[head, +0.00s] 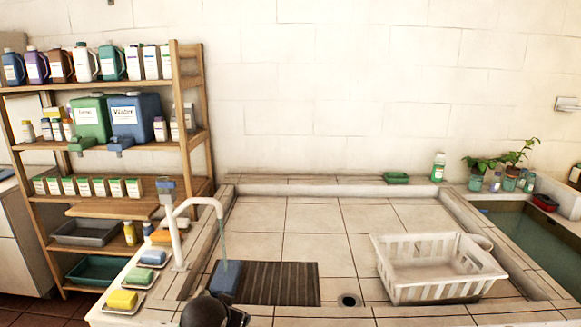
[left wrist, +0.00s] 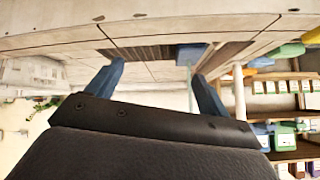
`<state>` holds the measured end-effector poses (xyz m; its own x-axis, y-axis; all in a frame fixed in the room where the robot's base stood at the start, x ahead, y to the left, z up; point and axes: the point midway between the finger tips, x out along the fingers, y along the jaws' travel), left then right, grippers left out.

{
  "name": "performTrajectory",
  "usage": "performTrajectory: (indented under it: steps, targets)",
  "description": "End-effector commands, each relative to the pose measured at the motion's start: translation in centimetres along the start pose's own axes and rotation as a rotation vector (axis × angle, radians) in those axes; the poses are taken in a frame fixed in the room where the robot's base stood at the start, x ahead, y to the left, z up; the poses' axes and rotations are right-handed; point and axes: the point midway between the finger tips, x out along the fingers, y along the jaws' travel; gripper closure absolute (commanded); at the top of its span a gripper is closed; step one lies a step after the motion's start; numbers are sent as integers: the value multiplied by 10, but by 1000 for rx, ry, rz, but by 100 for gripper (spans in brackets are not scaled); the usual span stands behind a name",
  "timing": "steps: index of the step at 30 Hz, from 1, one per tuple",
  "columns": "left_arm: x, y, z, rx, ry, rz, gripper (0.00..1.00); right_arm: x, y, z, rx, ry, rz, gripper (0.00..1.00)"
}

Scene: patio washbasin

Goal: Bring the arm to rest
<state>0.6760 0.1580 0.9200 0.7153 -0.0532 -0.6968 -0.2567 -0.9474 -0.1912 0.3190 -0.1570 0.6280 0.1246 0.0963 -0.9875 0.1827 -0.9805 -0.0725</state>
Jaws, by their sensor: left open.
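My left arm shows as a dark rounded part at the bottom of the head view, near the washbasin counter's front edge; its fingertips are not clear there. In the left wrist view, which is upside down, my left gripper (left wrist: 158,70) has its two blue fingers spread apart, with nothing between them. A blue block (head: 228,277) rests at the left end of the dark ribbed mat (head: 282,284), beyond the gripper; it also shows in the left wrist view (left wrist: 190,53). My right gripper is not in view.
A white tap (head: 178,235) stands left of the mat, with a thin stream below its spout. Soaps (head: 122,299) line the left ledge. A white basket (head: 440,285) is on the right of the tiled top. A wooden shelf (head: 196,100) stands left. The middle tiles are clear.

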Motion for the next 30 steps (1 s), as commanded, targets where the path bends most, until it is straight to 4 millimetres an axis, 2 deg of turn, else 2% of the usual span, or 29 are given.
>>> performTrajectory:
  steps: [1,8,16,24,27,30]
  targets:
    - [2,6,22,-15,-28,13,20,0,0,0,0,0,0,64]
    - [9,30,114,-78,-150,56,20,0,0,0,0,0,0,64]
    - [7,65,229,-139,-320,106,20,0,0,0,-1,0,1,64]
    - [-16,112,341,-178,-493,164,20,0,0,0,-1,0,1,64]
    - [-28,128,377,-187,-550,182,20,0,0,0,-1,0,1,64]
    - [-39,138,405,-191,-595,194,20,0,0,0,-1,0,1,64]
